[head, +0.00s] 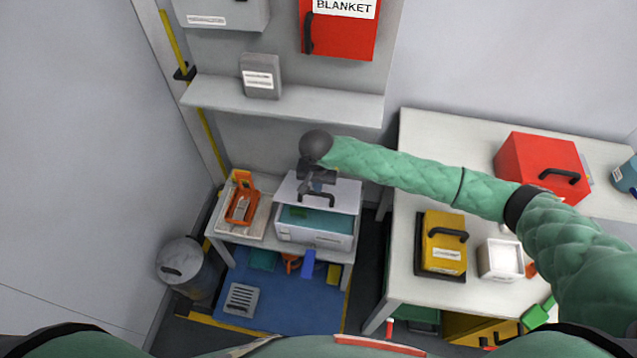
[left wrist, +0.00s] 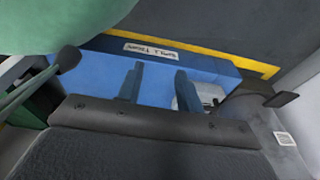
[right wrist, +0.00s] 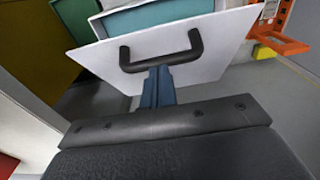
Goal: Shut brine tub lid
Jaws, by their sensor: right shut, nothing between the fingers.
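The brine tub (head: 312,239) is a white box with teal inside, standing on a small white table. Its white lid (head: 344,194) is partly open, and the teal interior shows past the lid's edge. The lid has a dark handle (head: 318,200); lid (right wrist: 215,58) and handle (right wrist: 125,57) also show in the right wrist view. My right gripper (head: 317,186) is at the lid beside the handle, its fingers (right wrist: 158,72) together and empty. Whether they touch the handle I cannot tell. My left gripper (left wrist: 156,72) shows only in the left wrist view, fingers apart and empty.
An orange item (head: 242,205) lies on a tray left of the tub. A shelf (head: 300,103) is above and behind. A grey bin (head: 181,268) stands at left. A yellow box (head: 442,258), white container (head: 498,262) and red box (head: 540,160) sit on the right bench.

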